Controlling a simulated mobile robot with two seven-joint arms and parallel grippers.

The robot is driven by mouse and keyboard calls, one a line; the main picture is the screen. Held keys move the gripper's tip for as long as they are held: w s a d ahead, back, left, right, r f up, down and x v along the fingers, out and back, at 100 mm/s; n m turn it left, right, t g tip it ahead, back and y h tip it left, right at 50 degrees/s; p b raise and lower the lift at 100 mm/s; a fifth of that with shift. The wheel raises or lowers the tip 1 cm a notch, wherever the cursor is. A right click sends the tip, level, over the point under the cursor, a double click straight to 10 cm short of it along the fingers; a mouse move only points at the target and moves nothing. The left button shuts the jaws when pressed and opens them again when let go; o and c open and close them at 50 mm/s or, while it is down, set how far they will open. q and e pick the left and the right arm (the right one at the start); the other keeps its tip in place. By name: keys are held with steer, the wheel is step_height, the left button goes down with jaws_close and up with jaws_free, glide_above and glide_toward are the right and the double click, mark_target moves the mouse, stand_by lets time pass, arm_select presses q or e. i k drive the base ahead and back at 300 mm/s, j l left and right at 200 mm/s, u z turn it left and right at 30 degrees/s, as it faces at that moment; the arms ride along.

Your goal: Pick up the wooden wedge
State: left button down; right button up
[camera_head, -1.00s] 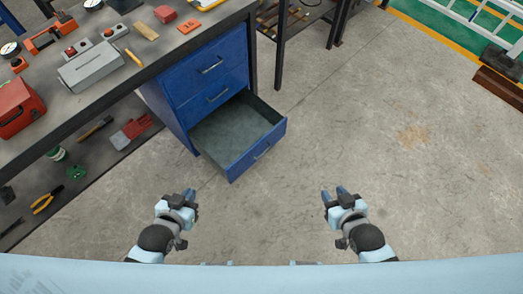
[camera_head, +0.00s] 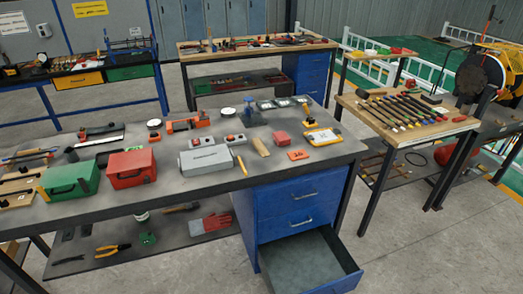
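A small tan wooden piece that looks like the wooden wedge (camera_head: 261,146) lies on the grey workbench top (camera_head: 330,155). It lies between a grey metal box (camera_head: 206,160) with a yellow marker beside it on the left and a small red block (camera_head: 282,138) on the right. Nothing covers it. Neither of my grippers is in the current head view.
Under the bench's right end, a blue cabinet's bottom drawer (camera_head: 318,262) stands open and empty. Red (camera_head: 131,168) and green (camera_head: 70,180) toolboxes stand left on the bench. A table of long-handled tools (camera_head: 405,112) stands right. Concrete floor (camera_head: 420,250) is clear at front right.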

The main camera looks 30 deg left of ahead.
mark_target(257, 143)
steer(key=u, duration=0.8)
